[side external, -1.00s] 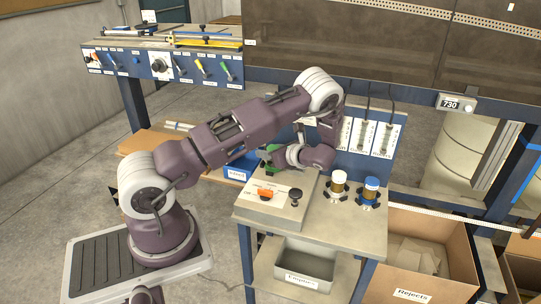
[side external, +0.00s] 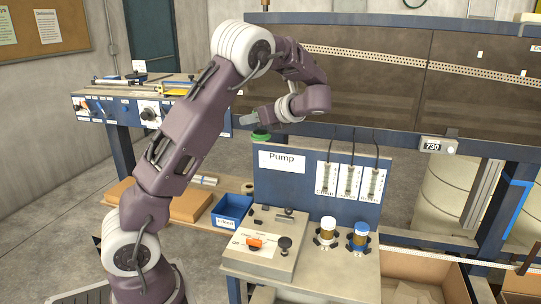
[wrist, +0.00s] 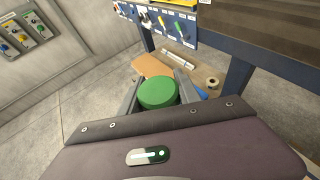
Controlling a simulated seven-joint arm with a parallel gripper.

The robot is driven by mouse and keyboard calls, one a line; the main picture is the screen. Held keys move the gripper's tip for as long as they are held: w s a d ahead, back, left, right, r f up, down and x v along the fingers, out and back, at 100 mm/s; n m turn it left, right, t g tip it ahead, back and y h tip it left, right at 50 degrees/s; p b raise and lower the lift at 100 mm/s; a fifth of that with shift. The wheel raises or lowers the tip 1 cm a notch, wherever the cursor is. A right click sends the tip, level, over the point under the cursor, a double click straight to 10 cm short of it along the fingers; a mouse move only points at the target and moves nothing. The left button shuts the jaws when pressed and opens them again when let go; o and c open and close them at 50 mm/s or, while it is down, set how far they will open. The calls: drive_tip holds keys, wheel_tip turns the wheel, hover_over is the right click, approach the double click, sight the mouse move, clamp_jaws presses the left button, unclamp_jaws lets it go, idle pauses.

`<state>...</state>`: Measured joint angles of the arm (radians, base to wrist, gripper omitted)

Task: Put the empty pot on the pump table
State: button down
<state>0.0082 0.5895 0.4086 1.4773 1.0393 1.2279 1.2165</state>
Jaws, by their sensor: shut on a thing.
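My gripper (side external: 259,125) is raised above and behind the pump table (side external: 322,268), near the top of the blue Pump board (side external: 318,190). It is shut on a green-lidded pot (side external: 261,137). In the wrist view the round green lid (wrist: 158,92) sits between the two fingers; the pot's body is hidden below it, so I cannot tell whether it is empty. On the table, a white-lidded pot (side external: 328,230) and a blue-lidded pot (side external: 360,236) stand upright in dark holders, to the right of the pump box (side external: 265,245).
A blue bin (side external: 232,211) and a cardboard piece (side external: 190,206) lie on the low shelf behind the table. A tape roll (wrist: 212,82) is there too. The Rejects carton (side external: 415,285) stands at the right. A strip of tabletop in front of the pots is bare.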

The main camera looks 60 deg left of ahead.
drive_tip(key=w+d+f+m+t, duration=0.3)
drive_tip(key=w+d+f, duration=0.1)
drive_tip(key=d+f, duration=0.4)
drive_tip(key=w+d+f+m+t, duration=0.25)
drive_tip(key=d+f, duration=0.35)
drive_tip(key=d, duration=0.4)
drive_tip(key=w+d+f+m+t, duration=0.3)
drive_tip(key=w+d+f+t, duration=0.15)
drive_tip(key=d+f, duration=0.35)
drive_tip(key=shift+g+h, duration=0.3)
drive_tip(key=shift+h, duration=0.1)
drive_tip(key=f, duration=0.3)
drive_tip(key=d+f, duration=0.1)
drive_tip(key=f, duration=0.2)
drive_tip(key=d+f, duration=0.1)
drive_tip(key=f, duration=0.3)
drive_tip(key=shift+f, duration=0.15)
drive_tip(key=c, duration=0.9)
unclamp_jaws()
drive_tip(key=shift+o, duration=0.2)
